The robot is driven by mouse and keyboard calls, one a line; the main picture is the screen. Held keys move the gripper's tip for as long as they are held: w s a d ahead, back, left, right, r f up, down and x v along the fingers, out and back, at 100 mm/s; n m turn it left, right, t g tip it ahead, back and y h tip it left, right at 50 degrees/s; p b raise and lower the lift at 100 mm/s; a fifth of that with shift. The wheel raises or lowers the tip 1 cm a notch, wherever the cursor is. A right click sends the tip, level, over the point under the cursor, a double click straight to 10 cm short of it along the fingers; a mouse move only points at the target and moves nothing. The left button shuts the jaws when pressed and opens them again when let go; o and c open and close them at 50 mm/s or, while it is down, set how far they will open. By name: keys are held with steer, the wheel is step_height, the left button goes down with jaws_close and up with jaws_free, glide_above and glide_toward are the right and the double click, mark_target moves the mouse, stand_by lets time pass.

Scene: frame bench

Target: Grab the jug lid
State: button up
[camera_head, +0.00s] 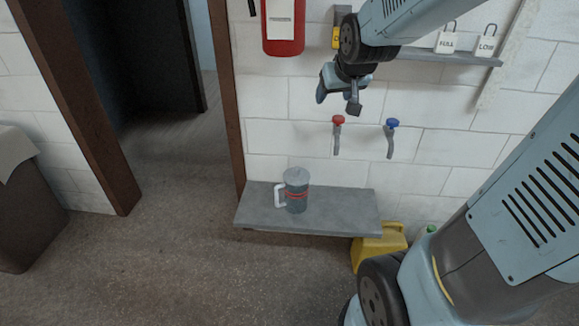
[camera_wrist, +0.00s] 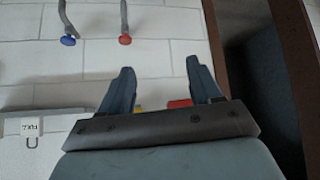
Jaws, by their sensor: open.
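The jug (camera_head: 296,196) stands upright on a grey shelf (camera_head: 345,208) low on the wall, with a white handle on its left and red bands around it. Its grey lid (camera_head: 297,175) sits on top. My gripper (camera_head: 337,98) is in the air above and to the right of the jug, well apart from it, in front of the wall. In the wrist view my gripper (camera_wrist: 157,80) shows two spread fingers with nothing between them but wall. The jug and lid do not show in the wrist view.
A red tap (camera_head: 338,120) and a blue tap (camera_head: 391,123) stick out above the shelf. A red extinguisher (camera_head: 284,28) hangs upper left. An upper shelf (camera_head: 450,57) holds padlock-shaped tags. A yellow container (camera_head: 378,246) stands below right. A doorway is left.

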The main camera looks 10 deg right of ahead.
mark_target(298, 171)
steer(key=w+d+f+t, duration=0.1)
steer(key=w+f+t, duration=0.4)
steer(key=w+f, duration=1.65)
steer(key=s+f+t+y, duration=0.1)
steer(key=s+f+t, duration=0.15)
steer(key=f, duration=1.05)
steer(key=s+f+t, duration=0.2)
steer(key=s+f, duration=0.1)
steer(key=f, duration=0.9)
steer(key=shift+n+y, duration=0.4)
steer(key=w, duration=0.5)
steer(key=w+a, duration=0.1)
steer(key=w, duration=0.2)
steer(key=shift+w+a+f, duration=0.1)
steer(key=shift+w+a, duration=0.1)
steer(key=shift+w, duration=0.65)
steer(key=shift+w+a, duration=0.15)
steer(key=shift+w, duration=0.75)
steer(key=shift+w+a+f, duration=0.1)
steer(key=shift+w+a, duration=0.1)
steer(key=shift+w, duration=0.65)
steer(key=shift+c, duration=0.3)
